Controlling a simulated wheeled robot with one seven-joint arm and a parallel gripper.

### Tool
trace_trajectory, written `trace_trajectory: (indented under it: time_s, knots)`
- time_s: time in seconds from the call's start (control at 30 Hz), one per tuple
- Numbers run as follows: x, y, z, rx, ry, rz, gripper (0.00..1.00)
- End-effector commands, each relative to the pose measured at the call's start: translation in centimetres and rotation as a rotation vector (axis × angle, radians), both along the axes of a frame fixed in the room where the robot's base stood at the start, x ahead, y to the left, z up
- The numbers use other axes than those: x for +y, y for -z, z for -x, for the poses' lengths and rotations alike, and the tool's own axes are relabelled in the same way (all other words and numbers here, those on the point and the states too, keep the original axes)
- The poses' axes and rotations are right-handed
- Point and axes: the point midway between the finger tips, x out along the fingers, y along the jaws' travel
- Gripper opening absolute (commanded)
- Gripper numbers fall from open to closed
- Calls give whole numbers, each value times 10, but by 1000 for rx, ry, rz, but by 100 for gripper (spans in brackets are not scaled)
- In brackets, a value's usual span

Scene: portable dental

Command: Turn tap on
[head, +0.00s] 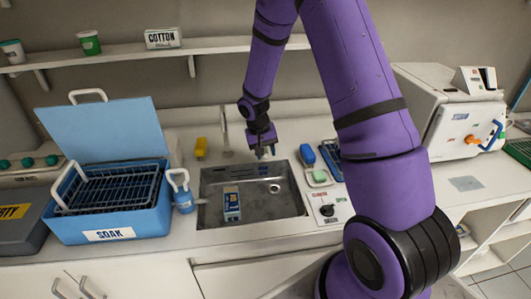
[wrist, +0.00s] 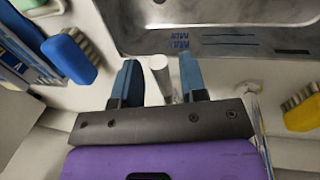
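The tap's tall grey spout (head: 225,130) stands behind the sink, left of my gripper (head: 264,152) in the head view. My gripper points down over the sink's back edge. In the wrist view my gripper (wrist: 160,80) has its two blue fingers apart. A pale, short cylinder (wrist: 159,68), which looks like the tap's handle, stands between them, with a visible gap on each side. Its base is hidden by the gripper. The metal sink (head: 215,215) holds a blue and white carton (head: 232,204). No water stream is visible.
A blue brush (head: 307,154) and a green soap in a dish (head: 319,177) lie right of the sink; a yellow brush (head: 201,147) lies behind its left side.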

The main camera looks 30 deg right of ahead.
Motion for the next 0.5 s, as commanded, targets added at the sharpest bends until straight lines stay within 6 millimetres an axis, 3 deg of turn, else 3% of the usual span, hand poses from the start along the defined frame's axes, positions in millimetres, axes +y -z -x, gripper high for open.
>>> trace_trajectory:
  time_s: [0.37,0.5]
  knots:
    - [-1,5,0,-1,0,-1,39]
    - [-1,5,0,-1,0,-1,7]
